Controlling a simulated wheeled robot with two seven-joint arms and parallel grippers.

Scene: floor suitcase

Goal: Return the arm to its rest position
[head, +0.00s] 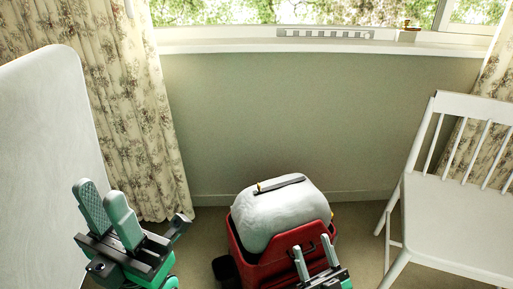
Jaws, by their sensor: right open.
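My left gripper (101,198) is at the lower left, its green fingers pointing up and apart, with one textured inner pad showing. It is open and holds nothing. My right gripper (312,247) is at the bottom, just in front of the red suitcase (247,259), its two fingers apart with nothing between them. The suitcase is on the floor at the bottom middle. A bulky white rounded thing (276,215) fills it and rises above its rim, with a dark bar on top. My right gripper hides part of the suitcase's front.
A white chair (450,220) stands on the right. A tall white panel (50,130) stands on the left by a floral curtain (120,100). A green wall (270,120) and a window sill (230,46) are behind. Some carpet shows on both sides of the suitcase.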

